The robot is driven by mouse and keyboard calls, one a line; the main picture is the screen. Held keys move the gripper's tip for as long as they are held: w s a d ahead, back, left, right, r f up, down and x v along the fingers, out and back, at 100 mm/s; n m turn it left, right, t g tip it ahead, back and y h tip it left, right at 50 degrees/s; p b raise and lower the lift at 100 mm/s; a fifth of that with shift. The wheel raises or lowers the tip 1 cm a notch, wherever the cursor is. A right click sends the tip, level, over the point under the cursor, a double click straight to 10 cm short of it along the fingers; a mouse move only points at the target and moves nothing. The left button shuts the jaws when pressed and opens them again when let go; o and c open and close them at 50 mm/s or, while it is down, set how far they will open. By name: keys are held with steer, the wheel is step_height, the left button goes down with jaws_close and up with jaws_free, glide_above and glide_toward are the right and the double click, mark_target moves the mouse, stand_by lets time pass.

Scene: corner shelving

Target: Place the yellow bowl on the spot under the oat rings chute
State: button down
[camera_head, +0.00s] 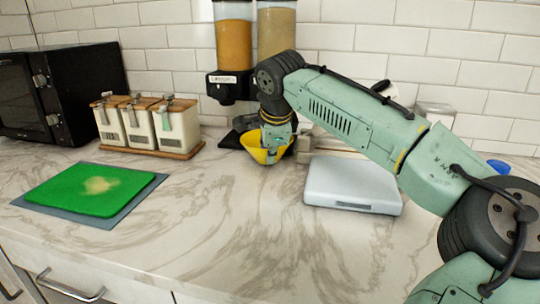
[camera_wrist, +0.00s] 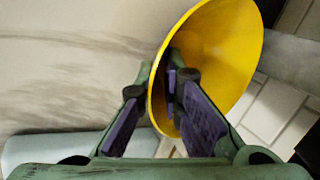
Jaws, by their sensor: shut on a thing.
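The yellow bowl (camera_head: 256,153) hangs tilted at the end of my arm in the head view, just in front of the dispensers. It also shows large in the wrist view (camera_wrist: 232,50). My gripper (camera_head: 275,138) is shut on the bowl's rim; in the wrist view its purple-padded fingers (camera_wrist: 174,85) lie on either side of the bowl wall. Two dispensers stand at the wall: one with orange contents (camera_head: 234,42), one with beige contents (camera_head: 276,32). The label (camera_head: 222,79) is too small to read. A black base tray (camera_head: 231,139) lies below, partly behind the bowl. The right chute is hidden by my arm.
A flat pale-grey scale-like box (camera_head: 352,184) sits right of the bowl. Three lidded canisters (camera_head: 142,125) stand on a wooden tray at left, beside a black microwave (camera_head: 60,95). A green board (camera_head: 90,188) lies at front left. The middle counter is clear.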

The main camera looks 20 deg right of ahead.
steer(key=shift+f, duration=0.65)
steer(key=shift+f, duration=0.1)
steer(key=c, duration=2.2)
jaws_free()
steer(key=shift+f, duration=0.1)
steer(key=o, duration=0.5)
steer(key=shift+r, duration=0.3)
steer(key=b+v, duration=0.1)
steer(key=v, duration=1)
steer(key=shift+s+r, duration=0.3)
